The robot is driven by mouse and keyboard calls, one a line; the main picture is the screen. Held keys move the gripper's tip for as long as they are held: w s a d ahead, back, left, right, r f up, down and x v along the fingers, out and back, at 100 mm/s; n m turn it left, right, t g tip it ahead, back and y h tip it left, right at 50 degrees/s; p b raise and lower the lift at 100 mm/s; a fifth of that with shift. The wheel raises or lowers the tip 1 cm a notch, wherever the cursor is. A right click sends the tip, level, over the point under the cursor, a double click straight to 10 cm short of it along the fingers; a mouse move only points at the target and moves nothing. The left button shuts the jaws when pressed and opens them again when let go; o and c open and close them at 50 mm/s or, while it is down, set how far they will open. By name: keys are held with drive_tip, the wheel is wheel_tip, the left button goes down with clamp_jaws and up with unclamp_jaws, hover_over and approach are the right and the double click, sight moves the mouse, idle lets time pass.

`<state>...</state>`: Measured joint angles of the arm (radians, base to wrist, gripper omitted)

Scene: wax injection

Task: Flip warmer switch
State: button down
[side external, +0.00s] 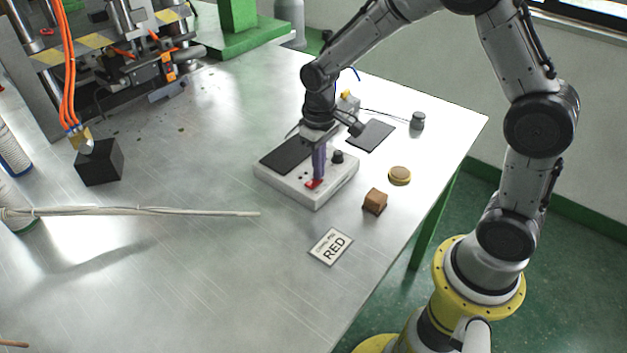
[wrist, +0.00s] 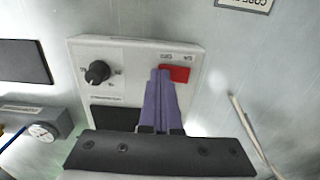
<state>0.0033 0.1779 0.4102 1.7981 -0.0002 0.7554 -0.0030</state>
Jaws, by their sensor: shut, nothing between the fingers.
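The warmer (side external: 316,201) is a pale box on the metal table, with a dark plate (side external: 284,157) on top. It also shows in the wrist view (wrist: 135,50). Its red switch (wrist: 178,74) sits near the ON/OFF lettering, and a black knob (wrist: 97,72) is at the other side. My gripper (side external: 316,178) points down over the warmer, with purple fingers shut and empty. In the wrist view the fingertips (wrist: 160,74) are at the left end of the red switch and cover part of it. I cannot tell whether they touch it.
A dark pad (side external: 370,136) and a gauge box (wrist: 38,130) are behind. A black block (side external: 99,162) stands left.

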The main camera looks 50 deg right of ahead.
wheel_tip(320, 180, up, 7)
idle(0.8)
drive_tip(key=s+r+t, duration=0.4)
drive_tip(key=s+r, duration=0.4)
drive_tip(key=r, duration=0.4)
drive_tip(key=s+f+t, duration=0.1)
drive_tip(key=s+f, duration=0.1)
drive_tip(key=s, duration=1.1)
drive_tip(key=shift+s+f+t, duration=0.25)
drive_tip(key=shift+s+t, duration=0.05)
